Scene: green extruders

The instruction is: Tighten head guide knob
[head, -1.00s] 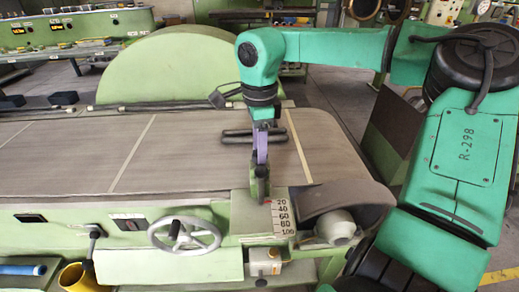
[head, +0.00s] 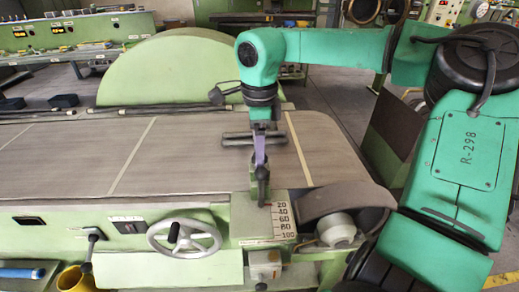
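My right arm comes in from the right, and its gripper (head: 262,186) points down at the near edge of the green machine, beside the white number scale (head: 283,219). Purple parts show above a narrow dark tip. The fingers are seen edge-on, so I cannot tell whether they are open or shut. I cannot make out the head guide knob apart from the dark shapes at the gripper tip, and contact is unclear. My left gripper is not in view.
A grey handwheel (head: 184,238) is on the machine's front, left of the gripper. A motor with a dark curved guard (head: 345,199) sits close on the right. The flat grey belt bed (head: 80,165) spreads left. A large green round cover (head: 175,70) stands behind.

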